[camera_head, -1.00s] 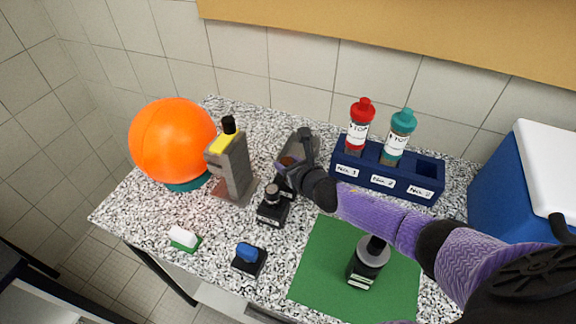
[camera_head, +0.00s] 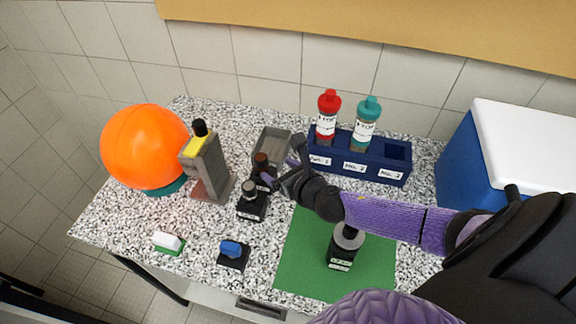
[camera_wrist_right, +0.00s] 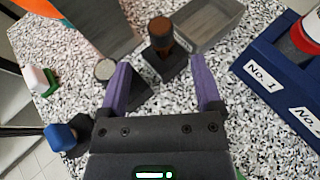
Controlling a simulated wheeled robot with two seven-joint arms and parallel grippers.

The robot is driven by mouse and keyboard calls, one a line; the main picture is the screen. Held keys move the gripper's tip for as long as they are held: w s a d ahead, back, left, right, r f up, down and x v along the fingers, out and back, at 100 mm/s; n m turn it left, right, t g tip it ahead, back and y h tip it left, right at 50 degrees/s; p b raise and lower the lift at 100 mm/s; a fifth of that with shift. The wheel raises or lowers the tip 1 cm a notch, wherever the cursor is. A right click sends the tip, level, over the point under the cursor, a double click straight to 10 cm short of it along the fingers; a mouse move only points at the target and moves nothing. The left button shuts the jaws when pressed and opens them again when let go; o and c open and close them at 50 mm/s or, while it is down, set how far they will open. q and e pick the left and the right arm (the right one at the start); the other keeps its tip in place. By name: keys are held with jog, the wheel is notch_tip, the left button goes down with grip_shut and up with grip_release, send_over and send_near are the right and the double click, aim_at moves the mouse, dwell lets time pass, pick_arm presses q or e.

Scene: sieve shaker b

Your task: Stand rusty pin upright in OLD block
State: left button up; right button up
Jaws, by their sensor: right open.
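The rusty brown pin (camera_head: 261,163) stands upright in a dark block (camera_wrist_right: 174,66) beside the grey tray. In the right wrist view the pin (camera_wrist_right: 160,34) is ahead of the fingertips, apart from them. My right gripper (camera_head: 283,164) is open and empty, just right of the pin in the head view; it also shows in the wrist view (camera_wrist_right: 162,78). A dark block with a grey pin (camera_head: 250,187) stands just in front, and another dark block with a grey-topped pin (camera_head: 346,237) stands on the green mat. I cannot read which block says OLD. My left gripper is out of view.
A grey tray (camera_head: 272,142) lies behind the pin. A navy rack (camera_head: 393,175) holds a red-capped and a teal-capped bottle. A grey device with a yellow top (camera_head: 204,165) and an orange ball (camera_head: 143,146) stand left. The green mat (camera_head: 305,268) has free room.

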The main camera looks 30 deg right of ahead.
jog(key=shift+v, duration=1.95)
